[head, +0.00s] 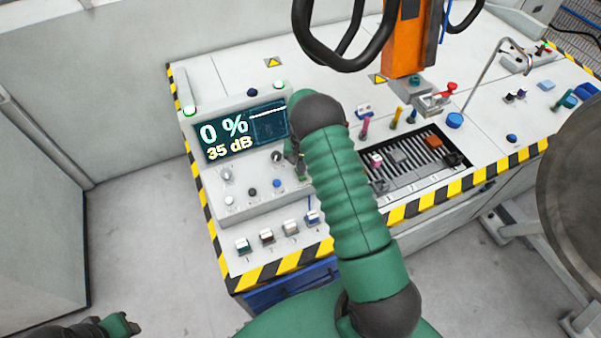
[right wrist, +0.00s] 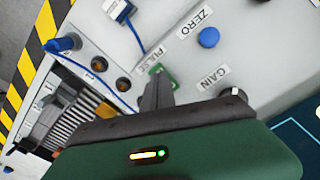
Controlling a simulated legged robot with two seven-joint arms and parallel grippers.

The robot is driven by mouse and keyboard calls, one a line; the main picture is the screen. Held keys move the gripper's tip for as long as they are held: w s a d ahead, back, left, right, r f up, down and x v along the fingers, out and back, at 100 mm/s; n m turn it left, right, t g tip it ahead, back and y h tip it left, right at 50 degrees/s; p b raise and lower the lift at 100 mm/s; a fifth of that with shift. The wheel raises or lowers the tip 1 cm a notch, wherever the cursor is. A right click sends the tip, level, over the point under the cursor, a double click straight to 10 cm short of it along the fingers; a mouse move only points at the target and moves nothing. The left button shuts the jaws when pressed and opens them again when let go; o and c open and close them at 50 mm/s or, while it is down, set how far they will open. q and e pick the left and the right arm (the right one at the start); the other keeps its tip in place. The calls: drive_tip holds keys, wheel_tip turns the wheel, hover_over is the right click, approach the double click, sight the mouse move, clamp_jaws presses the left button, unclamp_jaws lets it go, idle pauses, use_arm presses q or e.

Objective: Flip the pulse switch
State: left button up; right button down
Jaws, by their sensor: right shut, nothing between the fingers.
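The pulse switch (right wrist: 157,70) shows in the right wrist view as a small green-based part beside the PULSE label (right wrist: 131,61), on the light grey console face. My right gripper (right wrist: 158,84) is shut and empty, with its fingertips right at the switch and partly covering it. I cannot tell whether they touch. In the head view my right gripper (head: 298,168) is at the right end of the console (head: 243,205), mostly hidden behind my green arm, and the switch is hard to make out there. My left gripper (head: 122,325) shows at the lower left, away from the bench; its opening is unclear.
A blue ZERO button (right wrist: 208,37) and the GAIN knob (right wrist: 236,94) are close by. A blue cable (right wrist: 100,80) runs near the switch. A screen (head: 240,130) reads 0 % and 35 dB. An orange hanging unit (head: 405,40) is at the bench's back.

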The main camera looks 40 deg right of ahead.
drive_tip(key=shift+r+p, duration=0.55)
drive_tip(key=shift+r, duration=0.1)
wheel_tip(320, 180, up, 5)
drive_tip(key=p, duration=0.3)
drive_tip(key=shift+r, duration=0.2)
